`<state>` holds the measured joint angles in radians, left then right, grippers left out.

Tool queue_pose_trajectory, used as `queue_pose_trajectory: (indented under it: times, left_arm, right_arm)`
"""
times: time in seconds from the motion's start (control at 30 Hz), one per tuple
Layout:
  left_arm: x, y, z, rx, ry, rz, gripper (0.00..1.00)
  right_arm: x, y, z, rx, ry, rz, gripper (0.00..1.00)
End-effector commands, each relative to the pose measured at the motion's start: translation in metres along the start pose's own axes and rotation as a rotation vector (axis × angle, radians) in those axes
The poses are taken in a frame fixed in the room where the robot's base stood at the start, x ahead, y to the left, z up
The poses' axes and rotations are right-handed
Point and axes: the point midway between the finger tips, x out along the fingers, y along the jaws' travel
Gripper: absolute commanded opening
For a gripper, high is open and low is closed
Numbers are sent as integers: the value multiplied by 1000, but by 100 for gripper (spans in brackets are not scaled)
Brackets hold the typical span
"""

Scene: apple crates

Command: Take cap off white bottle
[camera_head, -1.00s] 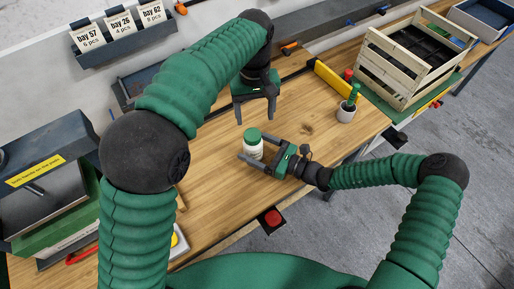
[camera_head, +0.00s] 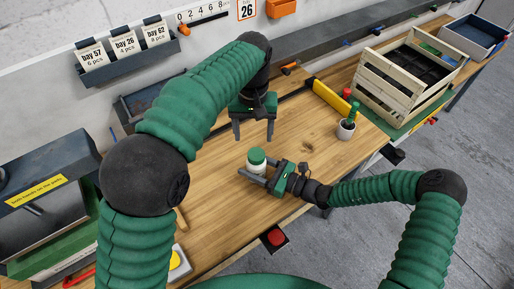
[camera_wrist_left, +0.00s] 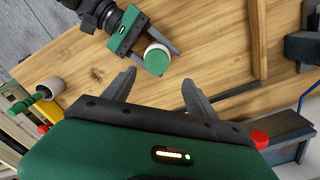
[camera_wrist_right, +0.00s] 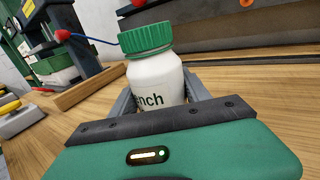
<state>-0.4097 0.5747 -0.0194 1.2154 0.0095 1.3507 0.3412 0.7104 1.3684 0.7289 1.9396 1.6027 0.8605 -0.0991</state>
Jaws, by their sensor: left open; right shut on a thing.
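The white bottle (camera_wrist_right: 157,82) stands upright on the workbench with its green ribbed cap (camera_wrist_right: 146,38) on top. Part of a printed word ending in "nch" shows on its side. The bottle also shows in the head view (camera_head: 256,168), and its cap from above in the left wrist view (camera_wrist_left: 156,61). My right gripper (camera_head: 254,177) is shut on the bottle's body from the side, below the cap. My left gripper (camera_head: 254,133) is open and empty, pointing down above the bench, a little behind and above the bottle. Its fingers also show in the left wrist view (camera_wrist_left: 160,92).
A cup with a green-handled item (camera_head: 346,129) stands to the right, near a wooden crate (camera_head: 390,90). A yellow bar (camera_head: 331,97) lies behind the cup. A red button (camera_head: 276,237) sits at the front edge. The bench around the bottle is mostly clear.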

Motion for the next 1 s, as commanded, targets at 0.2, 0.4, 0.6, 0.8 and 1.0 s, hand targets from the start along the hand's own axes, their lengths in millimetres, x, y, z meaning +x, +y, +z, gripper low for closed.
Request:
queue_pose_trajectory:
  times: [0.2,0.4,0.6,0.8,1.0]
  left_arm:
    - [0,6,1,684,-1,-3,66]
    - [0,10,2,1360,-4,-6,66]
    - [0,13,2,2036,-10,-6,66]
    - [0,16,3,2616,-15,-4,66]
    - [2,18,3,2878,-19,-4,66]
  right_arm:
    - [-2,0,-3,3,5,0,0]
    - [-2,0,-3,3,6,-1,0]
    - [-2,-1,-3,3,6,-2,0]
    - [-2,-1,-3,3,6,-1,0]
    - [-2,-1,-3,3,6,-1,0]
